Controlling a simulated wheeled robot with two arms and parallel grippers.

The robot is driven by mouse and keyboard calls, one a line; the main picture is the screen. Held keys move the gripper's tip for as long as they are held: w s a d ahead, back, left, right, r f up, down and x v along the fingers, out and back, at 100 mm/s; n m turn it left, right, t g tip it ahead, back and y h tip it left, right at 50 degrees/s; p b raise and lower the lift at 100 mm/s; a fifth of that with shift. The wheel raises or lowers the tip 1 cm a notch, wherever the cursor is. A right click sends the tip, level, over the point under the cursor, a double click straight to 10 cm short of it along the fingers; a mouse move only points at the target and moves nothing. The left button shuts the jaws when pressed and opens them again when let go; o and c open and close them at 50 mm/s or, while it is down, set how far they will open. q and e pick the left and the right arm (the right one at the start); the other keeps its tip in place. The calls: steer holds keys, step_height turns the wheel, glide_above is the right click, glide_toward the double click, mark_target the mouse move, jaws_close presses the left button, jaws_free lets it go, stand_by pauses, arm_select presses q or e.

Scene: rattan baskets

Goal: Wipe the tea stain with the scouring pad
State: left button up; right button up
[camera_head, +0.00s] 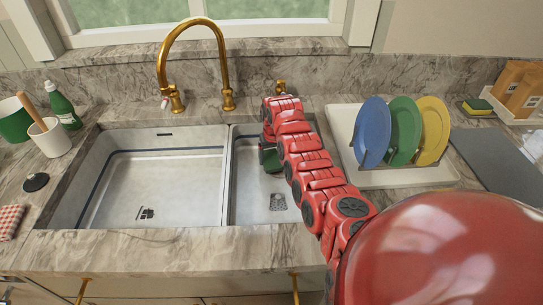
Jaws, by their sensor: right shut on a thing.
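My right gripper (265,152) is over the right sink basin (250,190), mostly hidden behind my own red arm. It is shut on a dark green pad (272,163), which looks like the scouring pad and is partly covered by the gripper and arm. I cannot tell whether the pad touches the basin. I cannot make out a tea stain; my arm hides part of the right basin. My left gripper is not in view.
The wider left basin (115,185) is empty. A gold faucet (220,65) rises behind the sink. A white rack (425,178) with blue, green and yellow plates stands right of my arm. A green bottle (63,108) and white cup (50,140) stand at left.

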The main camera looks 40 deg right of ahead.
steer(key=shift+f+b, duration=0.5)
steer(key=shift+f, duration=0.5)
stand_by(0.5)
